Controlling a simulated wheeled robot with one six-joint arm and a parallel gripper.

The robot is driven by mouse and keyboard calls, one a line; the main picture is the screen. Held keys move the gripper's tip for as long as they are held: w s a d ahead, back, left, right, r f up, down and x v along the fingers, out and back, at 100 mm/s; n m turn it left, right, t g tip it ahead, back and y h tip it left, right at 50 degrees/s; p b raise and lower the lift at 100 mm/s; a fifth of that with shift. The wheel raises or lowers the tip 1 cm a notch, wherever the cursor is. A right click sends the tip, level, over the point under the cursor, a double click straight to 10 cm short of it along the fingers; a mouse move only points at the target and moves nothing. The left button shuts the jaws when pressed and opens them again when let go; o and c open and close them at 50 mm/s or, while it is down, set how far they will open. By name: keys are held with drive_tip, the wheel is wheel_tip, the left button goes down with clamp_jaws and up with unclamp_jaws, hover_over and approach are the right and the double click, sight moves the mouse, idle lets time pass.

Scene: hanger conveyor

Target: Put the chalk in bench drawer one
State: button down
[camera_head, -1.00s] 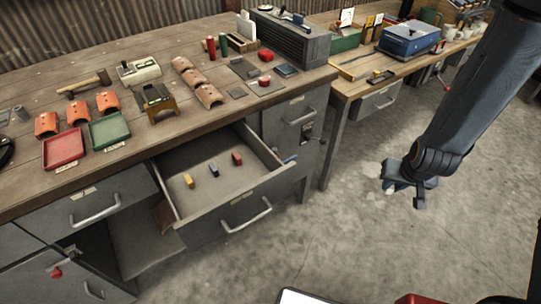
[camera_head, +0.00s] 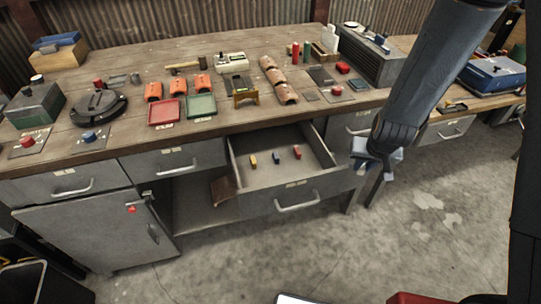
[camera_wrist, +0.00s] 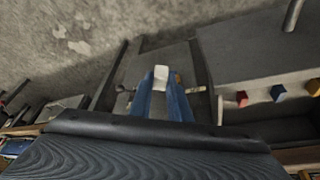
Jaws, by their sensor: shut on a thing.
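My gripper (camera_head: 376,162) hangs just right of the open bench drawer in the head view. In the wrist view, its blue fingers (camera_wrist: 165,97) are shut on a white piece, apparently the chalk (camera_wrist: 161,74). A small pale tip, which may be the chalk, shows below my gripper in the head view. The open drawer (camera_head: 335,182) holds a yellow block (camera_head: 253,160), a blue block (camera_head: 275,155) and a red block (camera_head: 297,152). Two shut drawers (camera_head: 75,184) (camera_head: 172,160) lie to its left. Drawer labels are too small to read surely.
The bench top (camera_head: 130,132) carries a red tray (camera_head: 164,111), a green tray (camera_head: 201,106), orange curved tiles and tools. A cabinet door (camera_head: 100,232) with a red tag is at lower left. A second bench stands at the right.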

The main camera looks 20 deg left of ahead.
drive_tip(key=w+a+r+n+p, duration=0.1)
drive_tip(key=a+r+p, duration=0.1)
drive_tip(key=a+r, duration=0.45)
drive_tip(key=n+y, duration=0.2)
drive_tip(key=n, duration=0.3)
hover_over(279, 169)
drive_tip(key=s, duration=0.2)
drive_tip(key=f, duration=0.1)
drive_tip(key=shift+g, duration=0.3)
drive_tip(key=f+b, duration=0.5)
drive_tip(key=f, duration=0.1)
drive_tip(key=f+b, duration=0.3)
drive_tip(key=shift+w+d+f+b, duration=0.25)
drive_tip(key=shift+w+d+b, duration=0.05)
drive_tip(key=shift+d+b, duration=0.1)
drive_tip(key=shift+f, duration=0.15)
drive_tip(key=c, duration=1.7)
unclamp_jaws()
drive_tip(key=shift+o, duration=0.2)
drive_tip(key=p+v, duration=0.7)
drive_tip(key=v, duration=0.5)
drive_tip(key=shift+r, duration=0.2)
drive_tip(key=shift+d, duration=0.15)
